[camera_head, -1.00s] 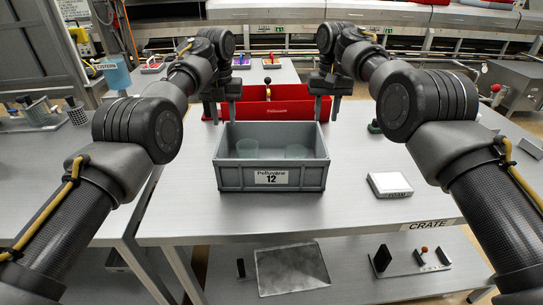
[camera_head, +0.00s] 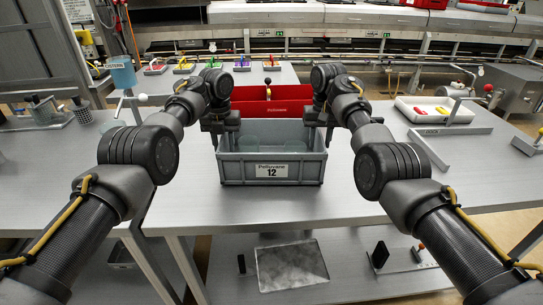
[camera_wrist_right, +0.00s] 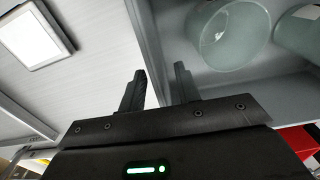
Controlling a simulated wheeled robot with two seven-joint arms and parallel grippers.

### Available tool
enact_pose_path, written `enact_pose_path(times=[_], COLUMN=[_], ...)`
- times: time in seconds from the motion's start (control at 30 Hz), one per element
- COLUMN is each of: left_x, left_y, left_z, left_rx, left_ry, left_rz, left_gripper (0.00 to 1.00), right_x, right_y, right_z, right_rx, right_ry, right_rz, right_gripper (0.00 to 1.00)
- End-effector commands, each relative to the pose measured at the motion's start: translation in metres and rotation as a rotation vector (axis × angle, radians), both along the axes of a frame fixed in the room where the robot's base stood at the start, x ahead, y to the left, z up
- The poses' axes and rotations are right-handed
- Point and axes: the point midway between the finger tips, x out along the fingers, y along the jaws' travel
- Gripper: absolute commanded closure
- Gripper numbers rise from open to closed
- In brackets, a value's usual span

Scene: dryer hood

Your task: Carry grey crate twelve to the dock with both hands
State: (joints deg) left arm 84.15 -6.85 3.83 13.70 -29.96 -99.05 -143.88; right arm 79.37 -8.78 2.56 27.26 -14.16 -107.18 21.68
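Grey crate twelve (camera_head: 230,170) stands on the table with its "12" label facing me. It holds pale translucent beakers, seen in the right wrist view (camera_wrist_right: 228,35). My left gripper (camera_head: 222,140) is at the crate's left wall, fingers apart and pointing down; its contact with the wall is unclear. My right gripper (camera_head: 319,138) is at the right wall. In the right wrist view its fingers (camera_wrist_right: 158,88) are apart, one outside the wall and one inside, with a gap around the wall.
A red crate (camera_head: 285,92) stands just behind the grey one. A white framed pad (camera_wrist_right: 35,32) lies on the table to the right.

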Motion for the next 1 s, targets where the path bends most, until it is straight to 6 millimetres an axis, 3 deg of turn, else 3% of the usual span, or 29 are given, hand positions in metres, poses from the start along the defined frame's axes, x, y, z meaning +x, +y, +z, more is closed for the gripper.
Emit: enact_pose_path(times=[0.17,0.5,0.77,1.0], left_x=[0.0001,0.0001,0.0000,0.0000], left_y=[-0.0002,-0.0004,-0.0005,-0.0004], left_z=[-0.0117,-0.0137,-0.0136,-0.0138], left_rx=[0.000,0.000,0.000,0.000], left_ry=[0.000,0.000,0.000,0.000], left_rz=[0.000,-0.001,-0.001,-0.001], left_gripper=[0.67,0.67,1.00,1.00], right_x=[-0.0002,0.0000,0.0000,0.0000], right_y=[-0.0005,-0.0005,-0.0005,-0.0004], right_z=[-0.0123,-0.0138,-0.0137,-0.0137], right_rx=[0.000,0.000,0.000,0.000], right_ry=[0.002,0.001,0.001,0.001], right_rz=[-0.001,-0.001,-0.001,-0.001], right_gripper=[0.67,0.67,1.00,1.00])
